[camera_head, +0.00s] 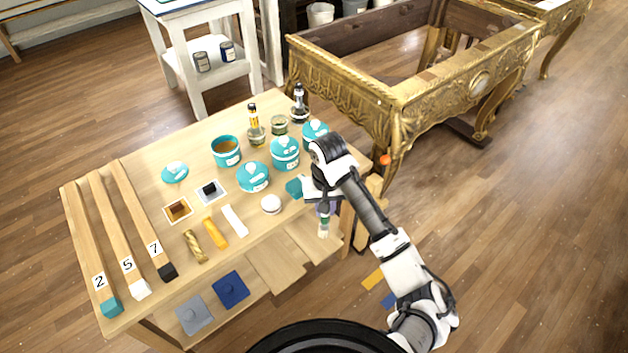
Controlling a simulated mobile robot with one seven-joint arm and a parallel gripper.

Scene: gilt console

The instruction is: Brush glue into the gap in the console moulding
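The gilt console (440,90) stands at the back right, with carved moulding on its frame. I cannot make out the gap in its moulding. An open teal pot (226,158) with brown contents, perhaps glue, stands on the workbench; a teal lid (175,172) lies left of it. My gripper (322,202) is at the bench's right edge, pointing down, in front of the console's near corner. It appears shut on a brush (323,227) with pale bristles hanging downward; its fingers are partly hidden by my wrist.
The wooden workbench (130,245) carries closed teal pots (253,177), bottles (256,132), numbered sticks (120,232) and small blocks (215,232). A small orange spot (384,160) shows by the console's near leg. Floor is open at the right.

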